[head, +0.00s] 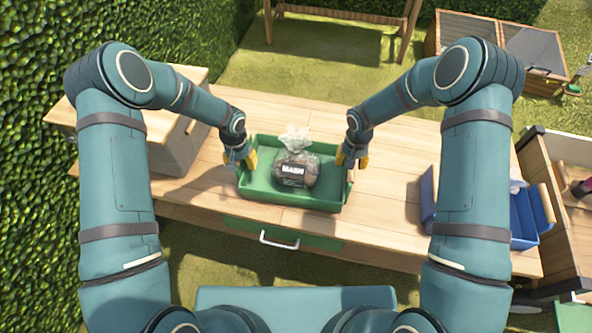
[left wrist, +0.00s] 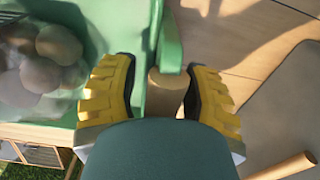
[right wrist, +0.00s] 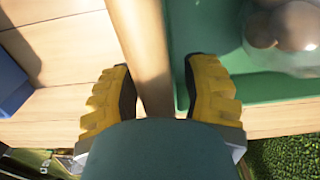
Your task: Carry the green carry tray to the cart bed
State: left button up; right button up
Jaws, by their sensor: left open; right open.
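The green carry tray (head: 265,197) sits on the wooden table with a clear bag of round brown things (head: 295,165) in it. My left gripper (head: 241,161) is at the tray's left end; in the left wrist view its yellow fingers (left wrist: 155,92) stand apart on either side of the round wooden handle (left wrist: 167,88). My right gripper (head: 351,160) is at the tray's right end; in the right wrist view its open fingers (right wrist: 160,92) stand on either side of the wooden handle bar (right wrist: 143,45). Neither gripper is closed on its handle.
A blue tray (head: 522,215) with wooden handles stands at the table's right end, beside a wooden-sided box (head: 560,200). The tabletop (head: 400,165) between the green and blue trays is clear. A hedge borders the left.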

pick_arm(q)
grip_shut()
pick_arm(e)
grip_shut()
pick_arm(q)
jog(key=shift+r, duration=0.15)
pick_arm(e)
jog(key=shift+r, duration=0.15)
